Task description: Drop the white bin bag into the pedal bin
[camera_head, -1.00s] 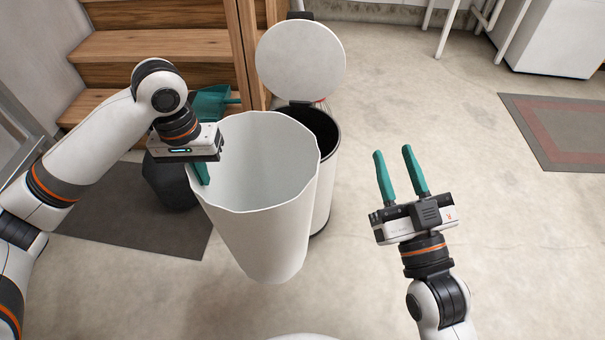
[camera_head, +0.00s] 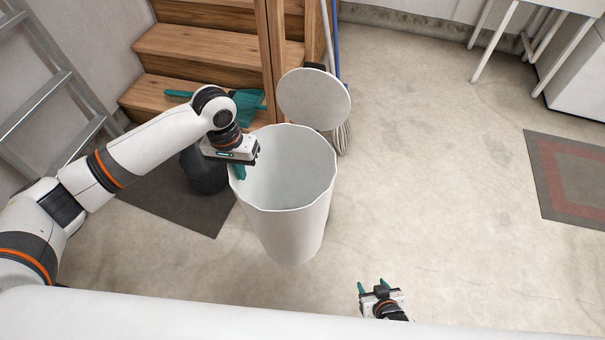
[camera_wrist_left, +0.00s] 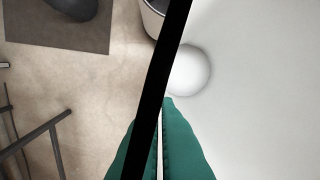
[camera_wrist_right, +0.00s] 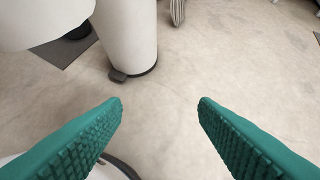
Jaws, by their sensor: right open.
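The white bin bag (camera_head: 290,222) hangs open-topped and upright in the head view. My left gripper (camera_head: 238,171) is at its left rim. In the left wrist view its teal fingers (camera_wrist_left: 161,140) are shut on the bag wall (camera_wrist_left: 260,90). The pedal bin's round white lid (camera_head: 314,98) stands raised behind the bag, which hides the bin's body there. The right wrist view shows the white bin body (camera_wrist_right: 130,35) and its dark pedal on the floor, with the bag (camera_wrist_right: 45,20) at upper left. My right gripper (camera_head: 372,284) is open and empty, right of the bag.
Wooden steps (camera_head: 200,45) and a teal dustpan (camera_head: 248,105) are behind left. A metal ladder (camera_head: 45,100) leans at the left. A dark mat (camera_head: 190,212) lies left of the bag. Floor to the right is clear up to a red-grey rug (camera_head: 570,180).

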